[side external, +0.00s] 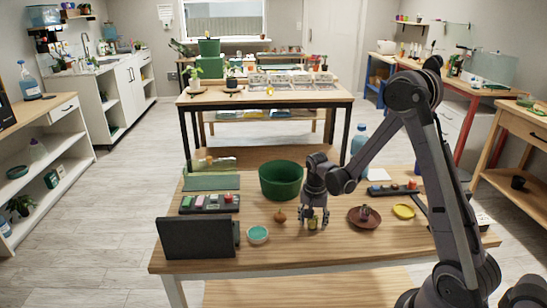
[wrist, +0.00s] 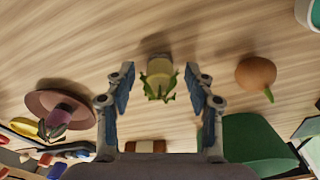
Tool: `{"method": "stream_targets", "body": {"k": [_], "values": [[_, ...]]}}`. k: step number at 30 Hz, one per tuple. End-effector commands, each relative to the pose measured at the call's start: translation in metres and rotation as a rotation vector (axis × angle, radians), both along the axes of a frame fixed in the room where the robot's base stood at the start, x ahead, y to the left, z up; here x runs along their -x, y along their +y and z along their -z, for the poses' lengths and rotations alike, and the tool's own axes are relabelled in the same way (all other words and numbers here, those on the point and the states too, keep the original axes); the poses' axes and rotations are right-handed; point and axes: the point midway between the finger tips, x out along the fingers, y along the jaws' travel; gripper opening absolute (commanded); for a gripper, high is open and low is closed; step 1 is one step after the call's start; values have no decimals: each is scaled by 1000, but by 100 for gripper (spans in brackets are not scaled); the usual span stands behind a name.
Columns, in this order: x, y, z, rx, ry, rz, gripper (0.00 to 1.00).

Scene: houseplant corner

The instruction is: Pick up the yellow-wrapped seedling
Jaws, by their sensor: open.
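The yellow-wrapped seedling (side external: 312,225) stands on the wooden table (side external: 200,279) between and slightly beyond my gripper's fingers. In the wrist view the seedling (wrist: 160,80) shows a pale yellow wrap with green leaves pointing toward the palm. My gripper (wrist: 159,84) is open there, with one finger on each side and a visible gap to the wrap on both sides. In the side view my gripper (side external: 313,216) points down at the table and its fingers partly hide the seedling. I cannot tell exactly how high the fingertips are.
A brown bulb (wrist: 256,73) lies close on the right in the wrist view. A terracotta saucer (wrist: 42,101) with a purple-wrapped seedling (wrist: 65,115) is at the left. A large green pot (side external: 281,181) stands behind my gripper. A teal-filled bowl (side external: 258,235) and dark panel (side external: 196,238) are left.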

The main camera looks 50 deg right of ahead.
Motion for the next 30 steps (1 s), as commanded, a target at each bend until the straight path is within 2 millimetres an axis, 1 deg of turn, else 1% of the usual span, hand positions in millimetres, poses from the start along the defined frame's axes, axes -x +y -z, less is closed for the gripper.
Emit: {"method": "stream_targets", "body": {"k": [8,9,11,12,13,24,30], "values": [[0,0,2,0,0,0,54],[0,0,2,0,0,0,43],[0,0,2,0,0,0,25],[0,0,2,0,0,0,14],[0,0,2,0,0,0,6],[0,0,1,0,0,0,5],[0,0,-8,0,0,0,5]]}}
